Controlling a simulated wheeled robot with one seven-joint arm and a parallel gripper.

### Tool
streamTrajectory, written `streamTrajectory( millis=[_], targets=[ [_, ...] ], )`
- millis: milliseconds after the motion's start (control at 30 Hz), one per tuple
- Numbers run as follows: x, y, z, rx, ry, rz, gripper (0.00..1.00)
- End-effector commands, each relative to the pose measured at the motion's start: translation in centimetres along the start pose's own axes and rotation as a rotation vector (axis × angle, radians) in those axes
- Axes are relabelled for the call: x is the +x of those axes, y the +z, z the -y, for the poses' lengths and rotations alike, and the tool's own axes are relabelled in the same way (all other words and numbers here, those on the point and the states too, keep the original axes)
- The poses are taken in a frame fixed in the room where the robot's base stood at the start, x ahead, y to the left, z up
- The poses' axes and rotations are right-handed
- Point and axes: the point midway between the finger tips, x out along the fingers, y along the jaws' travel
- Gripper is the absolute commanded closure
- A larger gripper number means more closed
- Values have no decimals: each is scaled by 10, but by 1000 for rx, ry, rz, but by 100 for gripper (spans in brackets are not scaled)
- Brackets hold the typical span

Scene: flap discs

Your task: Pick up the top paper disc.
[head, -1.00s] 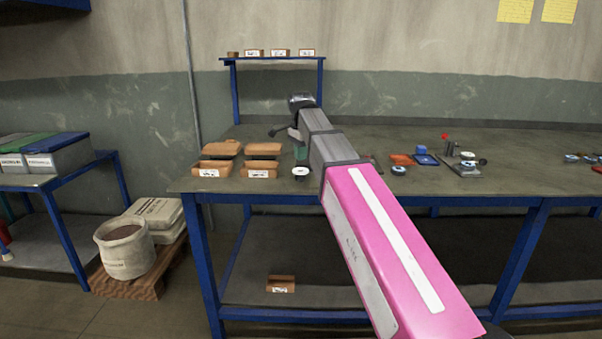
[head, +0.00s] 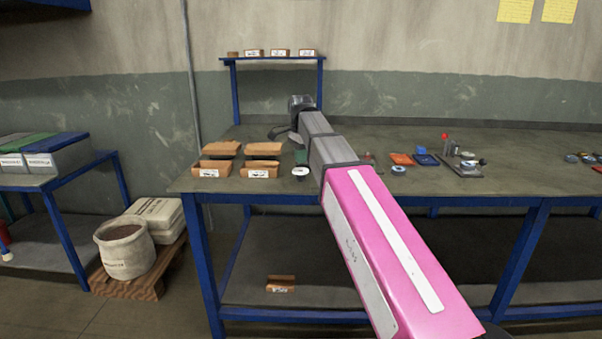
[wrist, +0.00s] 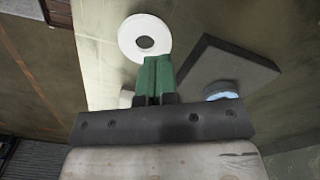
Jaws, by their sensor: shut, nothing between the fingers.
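A white paper disc (wrist: 129,40) with a dark centre hole lies at the top of the wrist view. It also shows in the head view (head: 300,172) near the front edge of the workbench, right of the brown bins. Whether other discs lie under it is too small to tell. My gripper (wrist: 155,62) has green fingers pressed together with nothing between them. In the wrist view the fingertips overlap the disc's near edge; I cannot tell whether they touch it. In the head view the green fingers (head: 301,158) are just above and behind the disc.
Brown bins (head: 214,168) stand left on the bench (head: 360,188). A dark grey block (wrist: 222,68) lies right of my fingers in the wrist view, with a pale blue round thing (wrist: 221,90) beside it. Another small round thing (head: 398,170) and orange and blue trays (head: 402,159) are further right.

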Motion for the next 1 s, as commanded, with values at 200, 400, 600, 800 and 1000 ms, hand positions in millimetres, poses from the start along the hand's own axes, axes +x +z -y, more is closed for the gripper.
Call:
streamTrajectory(
  millis=[200,400,600,800,1000],
  targets=[
    [3,0,0,0,0,0,100],
    [5,0,0,0,0,0,100],
    [8,0,0,0,0,0,100],
    [10,0,0,0,0,0,100],
    [13,0,0,0,0,0,100]
  ],
)
